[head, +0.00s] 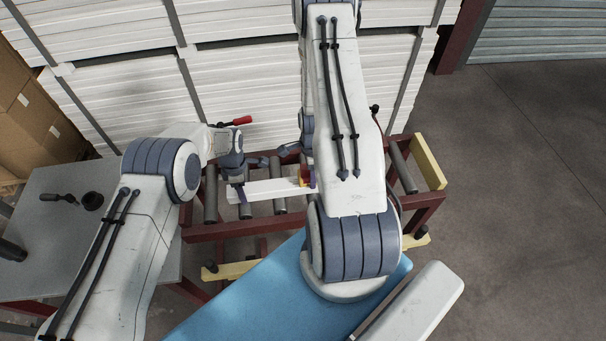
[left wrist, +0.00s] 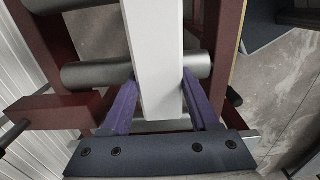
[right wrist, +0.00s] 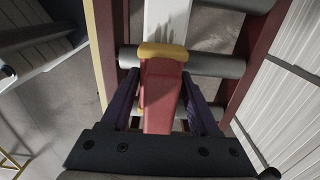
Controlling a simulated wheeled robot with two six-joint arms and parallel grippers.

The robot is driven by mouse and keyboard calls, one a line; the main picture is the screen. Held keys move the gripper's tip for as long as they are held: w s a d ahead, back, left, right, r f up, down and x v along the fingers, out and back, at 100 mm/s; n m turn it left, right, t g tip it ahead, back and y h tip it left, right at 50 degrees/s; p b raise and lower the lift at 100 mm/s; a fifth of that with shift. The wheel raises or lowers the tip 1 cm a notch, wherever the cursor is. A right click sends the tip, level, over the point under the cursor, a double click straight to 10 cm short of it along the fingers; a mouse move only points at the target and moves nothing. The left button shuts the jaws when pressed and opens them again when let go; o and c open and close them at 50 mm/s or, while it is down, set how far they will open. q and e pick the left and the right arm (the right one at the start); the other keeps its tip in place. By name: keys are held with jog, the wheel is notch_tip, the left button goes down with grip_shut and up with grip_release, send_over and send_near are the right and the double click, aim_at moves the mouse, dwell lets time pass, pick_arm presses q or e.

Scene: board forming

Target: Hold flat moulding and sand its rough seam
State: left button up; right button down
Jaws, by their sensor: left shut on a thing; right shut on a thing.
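The white flat moulding (head: 268,190) lies across the rollers of a dark red stand. My left gripper (head: 241,190) is shut around it near its left end. The left wrist view shows the moulding (left wrist: 155,45) between the purple fingers (left wrist: 158,82). My right gripper (right wrist: 161,78) is shut on a red sanding block (right wrist: 163,105) with a yellow end (right wrist: 163,51), at the moulding's right part. Whether the block touches the moulding I cannot tell. In the head view my right arm hides most of that gripper. The rough seam cannot be made out.
The roller stand (head: 430,205) has a dark red frame and grey rollers (head: 211,195). Stacked white boards (head: 120,95) stand behind. Clear floor lies to the right.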

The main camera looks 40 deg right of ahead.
aim_at(301, 175)
jog(key=shift+w+a, duration=0.65)
jog(key=shift+a, duration=0.35)
jog(key=shift+w+a+r, duration=0.1)
jog(key=shift+w+a, duration=0.15)
jog(key=shift+a, duration=0.05)
jog(key=shift+w+a, duration=0.5)
jog(key=shift+a, duration=0.35)
jog(key=shift+w+a, duration=0.45)
jog(key=shift+a, duration=0.35)
jog(key=shift+w+a+r, duration=0.1)
jog(key=shift+w+a, duration=0.05)
notch_tip(301, 175, up, 8)
jog(key=shift+f, duration=0.25)
jog(key=shift+f, duration=0.2)
